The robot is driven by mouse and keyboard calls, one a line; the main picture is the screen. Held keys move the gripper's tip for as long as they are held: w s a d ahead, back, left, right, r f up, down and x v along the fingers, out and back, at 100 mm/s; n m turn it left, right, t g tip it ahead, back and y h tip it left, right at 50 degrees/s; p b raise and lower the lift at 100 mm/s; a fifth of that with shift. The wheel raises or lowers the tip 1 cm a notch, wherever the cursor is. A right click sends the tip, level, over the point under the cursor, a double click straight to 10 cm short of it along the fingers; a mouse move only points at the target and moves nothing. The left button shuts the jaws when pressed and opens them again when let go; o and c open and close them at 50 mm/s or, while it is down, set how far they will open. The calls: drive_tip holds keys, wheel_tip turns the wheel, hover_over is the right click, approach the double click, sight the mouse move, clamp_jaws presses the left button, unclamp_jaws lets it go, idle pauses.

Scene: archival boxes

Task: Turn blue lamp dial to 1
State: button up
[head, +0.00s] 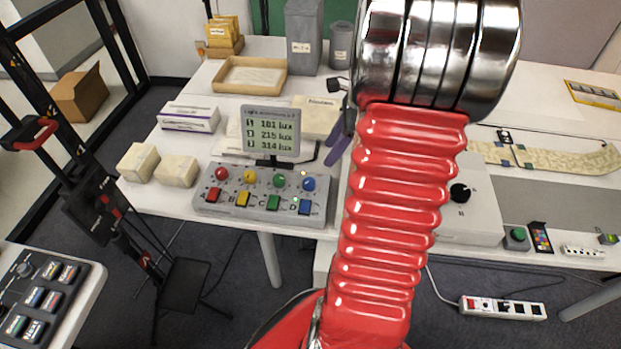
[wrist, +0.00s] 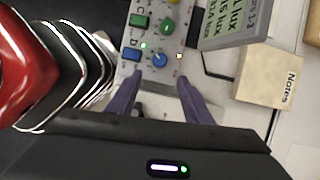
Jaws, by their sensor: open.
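The grey control box (head: 232,203) stands at the table's front edge, with red, yellow, green and blue dials in a row and a coloured button below each. The blue dial (head: 309,184) is at the right end, above the blue button (head: 305,207). In the wrist view the blue dial (wrist: 160,59) lies just beyond my gripper (wrist: 162,82), between the lines of its two purple fingers. The fingers are apart, with nothing between them. The dial's pointer setting is too small to read. In the head view my arm hides most of the gripper.
A small display (head: 270,131) with lux readings stands behind the box. A box marked Notes (wrist: 268,76) is beside it. Cream blocks (head: 176,170) lie to the left. A light grey unit with a black knob (head: 460,193) is to the right.

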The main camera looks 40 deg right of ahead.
sight(310, 181)
drive_tip(key=x, duration=1.3)
drive_tip(key=shift+w+a+f, duration=0.15)
drive_tip(key=shift+f, duration=0.1)
